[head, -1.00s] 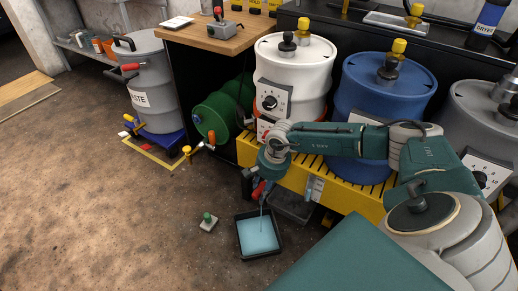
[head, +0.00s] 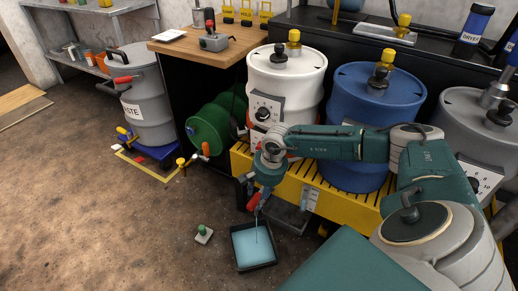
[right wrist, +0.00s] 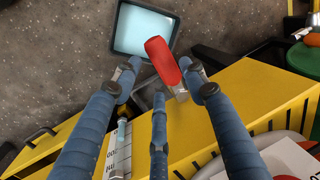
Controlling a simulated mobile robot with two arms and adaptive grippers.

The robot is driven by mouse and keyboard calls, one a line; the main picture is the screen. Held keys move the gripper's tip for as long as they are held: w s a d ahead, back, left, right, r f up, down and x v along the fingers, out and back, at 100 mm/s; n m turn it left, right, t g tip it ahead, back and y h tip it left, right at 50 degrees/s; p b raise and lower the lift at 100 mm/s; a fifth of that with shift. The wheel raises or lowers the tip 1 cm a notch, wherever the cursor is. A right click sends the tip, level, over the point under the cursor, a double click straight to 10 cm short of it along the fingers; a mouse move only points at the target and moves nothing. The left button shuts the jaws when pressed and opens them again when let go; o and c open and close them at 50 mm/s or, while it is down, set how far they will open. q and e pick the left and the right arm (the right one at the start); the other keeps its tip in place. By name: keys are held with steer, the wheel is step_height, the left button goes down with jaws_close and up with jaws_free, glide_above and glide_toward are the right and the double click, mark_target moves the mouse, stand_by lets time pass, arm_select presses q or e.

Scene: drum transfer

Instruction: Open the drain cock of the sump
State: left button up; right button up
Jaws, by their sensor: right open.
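The sump (head: 240,158) is the yellow grated pallet under the drums. Its drain cock has a red handle (right wrist: 163,60), which also shows at the sump's front in the head view (head: 253,202). A shallow dark tray (head: 236,246) holding pale blue liquid lies on the floor below; it shows in the right wrist view (right wrist: 116,30). A thin line like a stream runs down into it. My right gripper (right wrist: 162,74) is open, with its fingers on either side of the red handle. The handle lies closer to the right finger; contact is unclear. My left gripper is not in view.
White (head: 288,88) and blue (head: 362,115) drums stand on the sump, and a grey drum (head: 462,125) stands at right. A small block with a green knob (head: 203,233) lies left of the tray. A green drum (head: 205,133) lies beside the sump.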

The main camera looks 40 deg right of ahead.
step_height(320, 180, up, 9)
steer(key=s, duration=0.1)
steer(key=shift+s+d, duration=0.3)
steer(key=shift+s, duration=0.1)
